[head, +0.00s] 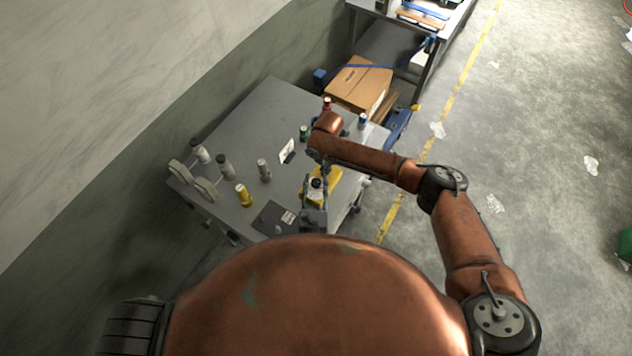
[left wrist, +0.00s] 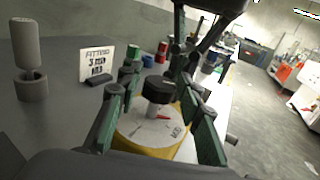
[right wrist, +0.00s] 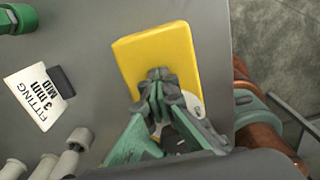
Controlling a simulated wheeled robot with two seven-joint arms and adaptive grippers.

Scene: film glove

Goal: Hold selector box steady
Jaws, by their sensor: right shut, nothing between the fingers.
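The yellow selector box (head: 331,180) lies at the right edge of the grey table. The left wrist view shows its pale dial (left wrist: 155,135) with a red pointer and a black knob (left wrist: 158,88). My right gripper (right wrist: 157,82) is shut and empty, pointing down over the yellow box (right wrist: 155,50). Its fingers hide part of the dial in the right wrist view.
A white fitting card (head: 287,151) stands left of the box. Several coloured and grey cylinders, including a yellow one (head: 243,194), stand around the table. A dark plate (head: 272,216) lies near the front edge. A cardboard box (head: 358,84) is beyond the table.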

